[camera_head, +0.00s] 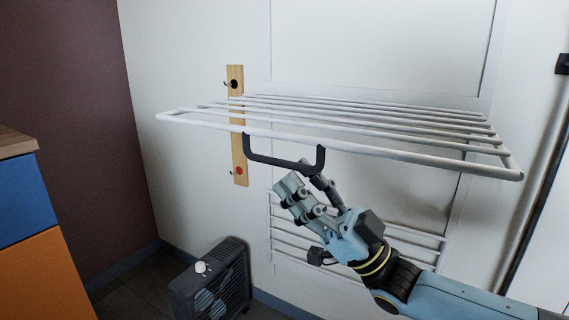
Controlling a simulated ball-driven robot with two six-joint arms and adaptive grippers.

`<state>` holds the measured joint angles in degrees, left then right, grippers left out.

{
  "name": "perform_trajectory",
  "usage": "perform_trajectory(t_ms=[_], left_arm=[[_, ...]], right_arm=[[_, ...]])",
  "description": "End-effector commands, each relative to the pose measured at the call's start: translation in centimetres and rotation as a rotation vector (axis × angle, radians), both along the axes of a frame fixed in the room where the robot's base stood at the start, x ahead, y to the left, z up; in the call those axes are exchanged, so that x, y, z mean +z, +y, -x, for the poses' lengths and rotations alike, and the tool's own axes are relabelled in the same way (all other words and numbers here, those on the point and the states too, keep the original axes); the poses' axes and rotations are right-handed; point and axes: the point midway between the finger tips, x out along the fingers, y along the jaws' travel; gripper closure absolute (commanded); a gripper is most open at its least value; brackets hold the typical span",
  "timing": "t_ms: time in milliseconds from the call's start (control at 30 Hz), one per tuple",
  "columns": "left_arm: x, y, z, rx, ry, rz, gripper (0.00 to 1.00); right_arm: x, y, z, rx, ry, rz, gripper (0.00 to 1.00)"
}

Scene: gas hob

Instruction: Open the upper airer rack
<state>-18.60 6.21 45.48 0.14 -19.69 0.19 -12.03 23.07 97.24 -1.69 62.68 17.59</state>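The upper airer rack (390,153) is a frame of white rods that stands out from the wall, close to level. A dark U-shaped handle (283,163) hangs below its front rod. My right gripper (298,182) is just below the right part of the handle. Its fingers are spread apart, and I see nothing between them. One finger overlaps the handle's right end in the picture; I cannot tell whether they touch. My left gripper is not in view.
A lower rack (285,238) lies folded against the wall, partly behind my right arm. A wooden hook strip (236,110) is on the wall. A dark heater (209,283) stands on the floor. A blue and orange cabinet (30,215) is at the left.

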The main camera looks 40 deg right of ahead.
Motion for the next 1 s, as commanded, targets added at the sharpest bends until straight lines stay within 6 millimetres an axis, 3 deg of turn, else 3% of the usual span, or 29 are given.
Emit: perform_trajectory(t_ms=[200, 567, 833, 1000], left_arm=[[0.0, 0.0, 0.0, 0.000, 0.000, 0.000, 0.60], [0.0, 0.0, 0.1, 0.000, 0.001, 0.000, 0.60], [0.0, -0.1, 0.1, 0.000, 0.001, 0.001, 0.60], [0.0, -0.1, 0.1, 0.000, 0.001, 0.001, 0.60]], right_arm=[[2.1, 1.2, -1.8, 0.000, -0.001, -0.001, 0.66], [2.5, 1.5, -2.3, -0.001, 0.002, -0.001, 0.66], [2.5, 1.4, -2.3, -0.001, 0.002, -0.001, 1.00], [2.5, 1.4, -2.3, -0.002, 0.003, -0.002, 1.00]])
